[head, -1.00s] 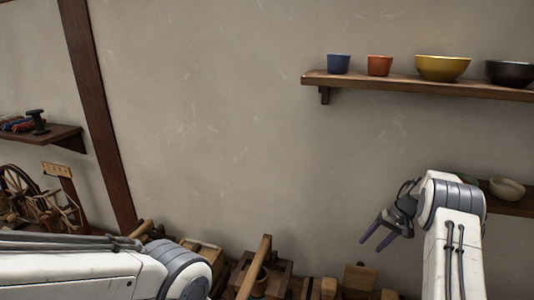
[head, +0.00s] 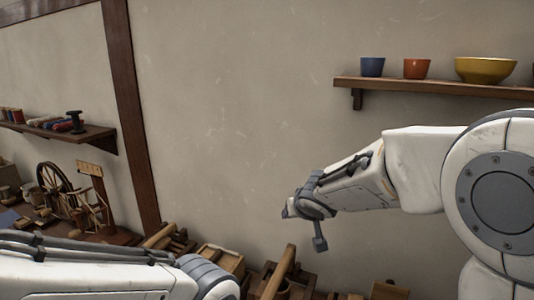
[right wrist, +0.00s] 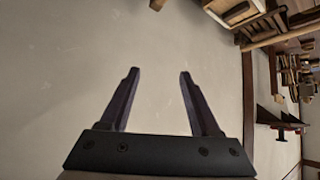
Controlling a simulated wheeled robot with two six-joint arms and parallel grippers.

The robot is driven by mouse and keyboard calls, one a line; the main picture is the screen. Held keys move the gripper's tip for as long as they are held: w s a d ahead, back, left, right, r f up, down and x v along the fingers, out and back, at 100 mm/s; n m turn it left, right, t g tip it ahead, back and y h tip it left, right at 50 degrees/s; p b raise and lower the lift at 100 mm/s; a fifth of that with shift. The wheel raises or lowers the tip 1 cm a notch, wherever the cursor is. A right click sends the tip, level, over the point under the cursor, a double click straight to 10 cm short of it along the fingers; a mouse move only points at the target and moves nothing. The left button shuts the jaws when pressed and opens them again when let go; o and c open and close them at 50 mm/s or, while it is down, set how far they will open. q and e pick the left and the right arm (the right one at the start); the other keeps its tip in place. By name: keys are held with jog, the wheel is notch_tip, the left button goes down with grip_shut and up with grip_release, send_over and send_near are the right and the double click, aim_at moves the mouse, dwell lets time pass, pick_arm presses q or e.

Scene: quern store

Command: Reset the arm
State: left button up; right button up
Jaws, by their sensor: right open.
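My right arm comes in from the right in the head view, its forearm reaching left in front of the bare wall (head: 230,120). Its fingers are hard to make out there. In the right wrist view my right gripper (right wrist: 160,74) is open, its two dark fingers apart with nothing between them but pale wall behind. My left arm lies low at the left of the head view; its gripper is out of the picture.
An upper shelf (head: 430,85) holds a blue cup (head: 372,67), an orange cup (head: 417,69) and a yellow bowl (head: 486,70). A left shelf (head: 98,134) stands above a spinning wheel (head: 55,188). Wooden frames (head: 220,260) line the wall's foot.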

jog(key=s+a+f+n+g, duration=0.1)
jog(key=s+f+n+g, duration=0.1)
jog(key=s, duration=0.9)
jog(key=s+a+f+n+g+b, duration=0.1)
jog(key=s+f+g, duration=0.3)
jog(key=s, duration=0.8)
jog(key=s+a+f+n+g, duration=0.1)
jog(key=s+f+n+g, duration=0.1)
jog(key=s, duration=1)
notch_tip(320, 180, down, 2)
jog(key=shift+s+n+g+b, duration=0.15)
jog(key=shift+n+g+b, duration=0.2)
jog(key=shift+g, duration=0.45)
